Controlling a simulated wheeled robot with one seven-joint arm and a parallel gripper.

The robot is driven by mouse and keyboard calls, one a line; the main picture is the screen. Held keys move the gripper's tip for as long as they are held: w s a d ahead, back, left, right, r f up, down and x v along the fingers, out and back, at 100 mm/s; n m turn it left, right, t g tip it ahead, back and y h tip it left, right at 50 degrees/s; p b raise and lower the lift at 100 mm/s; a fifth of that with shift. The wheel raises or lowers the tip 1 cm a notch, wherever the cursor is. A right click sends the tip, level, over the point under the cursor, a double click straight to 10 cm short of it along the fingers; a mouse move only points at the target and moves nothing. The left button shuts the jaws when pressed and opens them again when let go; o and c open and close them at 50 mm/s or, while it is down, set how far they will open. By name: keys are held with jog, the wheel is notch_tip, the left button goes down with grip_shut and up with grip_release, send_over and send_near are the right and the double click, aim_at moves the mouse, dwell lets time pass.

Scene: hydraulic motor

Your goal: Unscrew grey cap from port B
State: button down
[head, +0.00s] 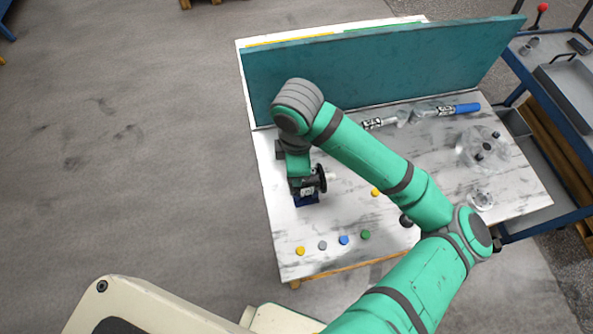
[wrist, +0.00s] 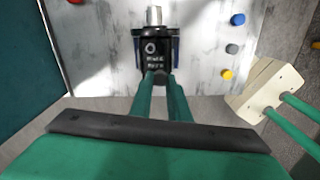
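The hydraulic motor (head: 306,197) stands near the left side of the table, dark with blue parts and partly covered by my arm. In the wrist view the black motor (wrist: 155,47) has a silver shaft at its far end and white markings too small to read. My gripper (wrist: 160,79) reaches the motor's near side with two green fingers. A small dark grey round part sits at the fingertips; I cannot tell if it is the port B cap or if the fingers grip it. A loose grey cap (head: 322,245) lies on the table, and shows in the wrist view (wrist: 232,48).
Yellow (head: 300,251), blue (head: 344,240) and green (head: 365,234) caps lie in a row with the loose grey cap. A teal panel (head: 380,65) stands along the table's back. Tools, one with a blue handle (head: 466,108), lie before it. A blue cart (head: 560,130) stands at right.

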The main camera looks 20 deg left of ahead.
dwell(0.4)
jog(key=n, duration=0.5)
jog(key=shift+n, duration=0.4)
jog(key=n, duration=0.4)
jog(key=shift+r+n, duration=0.1)
jog(key=shift+n, duration=0.2)
jog(key=c, duration=1.9)
grip_release()
jog(key=shift+o, duration=0.2)
